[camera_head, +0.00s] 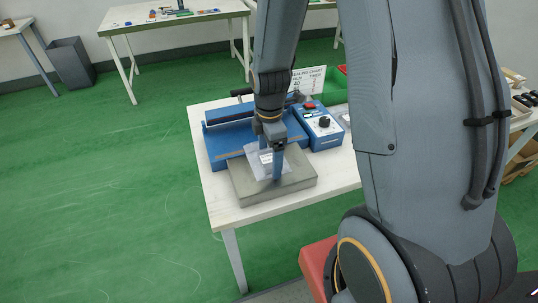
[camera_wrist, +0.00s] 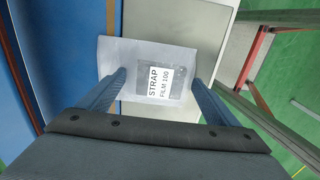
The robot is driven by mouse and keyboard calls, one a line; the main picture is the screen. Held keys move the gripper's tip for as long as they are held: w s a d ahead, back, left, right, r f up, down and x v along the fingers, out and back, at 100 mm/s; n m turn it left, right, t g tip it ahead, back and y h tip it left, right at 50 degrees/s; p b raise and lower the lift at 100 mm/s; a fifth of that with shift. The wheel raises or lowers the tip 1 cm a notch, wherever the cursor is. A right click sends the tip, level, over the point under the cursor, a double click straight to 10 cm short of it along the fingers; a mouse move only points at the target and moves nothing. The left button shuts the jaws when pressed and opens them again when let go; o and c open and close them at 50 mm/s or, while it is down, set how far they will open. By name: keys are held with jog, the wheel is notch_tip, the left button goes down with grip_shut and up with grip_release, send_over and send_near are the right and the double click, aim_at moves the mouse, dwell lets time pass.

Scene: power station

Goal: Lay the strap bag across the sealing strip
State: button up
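The strap bag (camera_head: 258,159) is a pale clear bag with a white label. It is over the grey block (camera_head: 303,176) in front of the blue sealer (camera_head: 224,142). In the wrist view the bag (camera_wrist: 150,58) shows its label "STRAP FILM 100" between my two fingers. My gripper (camera_head: 276,174) points down at the bag; in the wrist view my gripper (camera_wrist: 158,78) has its fingers wide apart, one near each side edge of the bag. I cannot tell whether they touch it. The sealing strip is not clearly made out; the sealer's body (camera_wrist: 55,45) runs along the left.
A blue control box (camera_head: 320,128) with a black knob stands right of the sealer on the white table (camera_head: 290,209). A green bin (camera_head: 333,84) and a sign (camera_head: 309,80) are behind. Green floor lies open to the left. My arm hides the right side.

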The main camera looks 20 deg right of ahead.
aim_at(270, 158)
jog(key=shift+r, duration=0.15)
notch_tip(270, 158, up, 12)
jog(key=b, duration=0.2)
jog(key=s+f+m+t, duration=0.1)
jog(key=s+m, duration=0.8)
jog(key=m, duration=0.9)
jog(key=shift+s+a+f, duration=0.15)
jog(key=shift+s+f, duration=0.05)
jog(key=shift+f, duration=0.6)
